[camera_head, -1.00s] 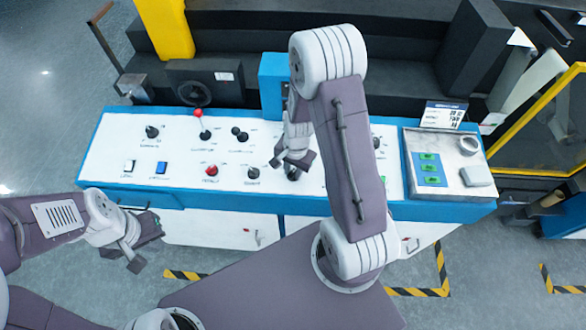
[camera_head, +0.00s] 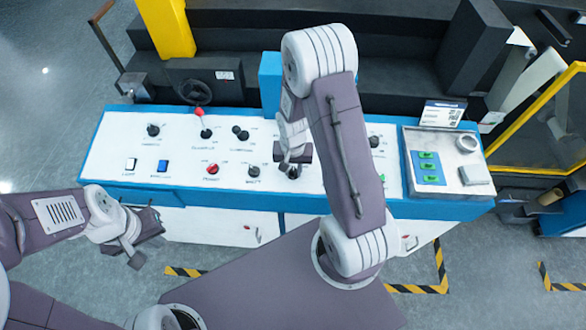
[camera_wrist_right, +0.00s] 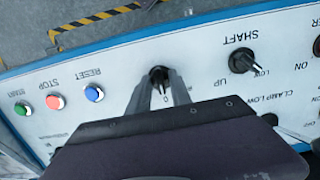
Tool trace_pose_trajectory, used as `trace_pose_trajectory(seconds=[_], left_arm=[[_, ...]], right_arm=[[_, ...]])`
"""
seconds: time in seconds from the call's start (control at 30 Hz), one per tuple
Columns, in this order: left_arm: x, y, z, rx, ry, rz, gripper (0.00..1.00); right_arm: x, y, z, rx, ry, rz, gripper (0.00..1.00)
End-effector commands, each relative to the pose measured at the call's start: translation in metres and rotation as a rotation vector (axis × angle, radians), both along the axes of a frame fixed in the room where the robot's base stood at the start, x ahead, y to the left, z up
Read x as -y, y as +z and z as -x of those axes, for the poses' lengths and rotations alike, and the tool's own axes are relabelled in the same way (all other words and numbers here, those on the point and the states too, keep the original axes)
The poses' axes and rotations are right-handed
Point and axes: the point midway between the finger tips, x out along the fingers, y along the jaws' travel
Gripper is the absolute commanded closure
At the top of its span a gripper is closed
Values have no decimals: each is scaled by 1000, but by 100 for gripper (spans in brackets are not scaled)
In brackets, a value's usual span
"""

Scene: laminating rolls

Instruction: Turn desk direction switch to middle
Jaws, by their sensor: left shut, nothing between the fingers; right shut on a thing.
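A white control panel (camera_head: 105,150) with blue edging carries black rotary switches and buttons. My right gripper (camera_head: 296,163) points down at its front middle. In the right wrist view my right gripper (camera_wrist_right: 160,84) is shut on a black rotary switch (camera_wrist_right: 158,72), between the blue RESET button (camera_wrist_right: 94,93) and the SHAFT switch (camera_wrist_right: 240,61). The held switch's label is hidden, so I cannot confirm that it is the desk direction switch, nor read its setting. My left gripper (camera_head: 138,252) is shut and empty, apart from the panel at lower left.
A red-topped lever (camera_head: 202,122) stands left of my right arm, with a red button (camera_head: 212,169) in front. A green STOP-side START button (camera_wrist_right: 22,109) shows in the wrist view. Dark machinery (camera_head: 400,70) stands behind the panel. My right arm covers part of the panel.

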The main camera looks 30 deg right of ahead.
Motion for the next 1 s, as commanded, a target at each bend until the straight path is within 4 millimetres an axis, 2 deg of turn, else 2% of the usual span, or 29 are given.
trace_pose_trajectory(seconds=[0.27, 0.3, 0.67, 0.77, 1.0], left_arm=[[0, 0, 0, 0, 0, 0, 100], [0, 0, 0, 0, 0, 0, 100], [0, 0, 0, 0, 0, 0, 100], [0, -2, 0, 0, 0, 0, 100], [0, -6, 0, 0, 0, 0, 100]], right_arm=[[1, 2, -4, 11, -1, 1, 100], [1, 2, -4, 11, -1, 1, 68], [0, 5, -2, 7, -2, 0, 68], [0, 17, -2, 9, -3, 1, 68], [-1, 67, -1, 13, -2, 1, 68]])
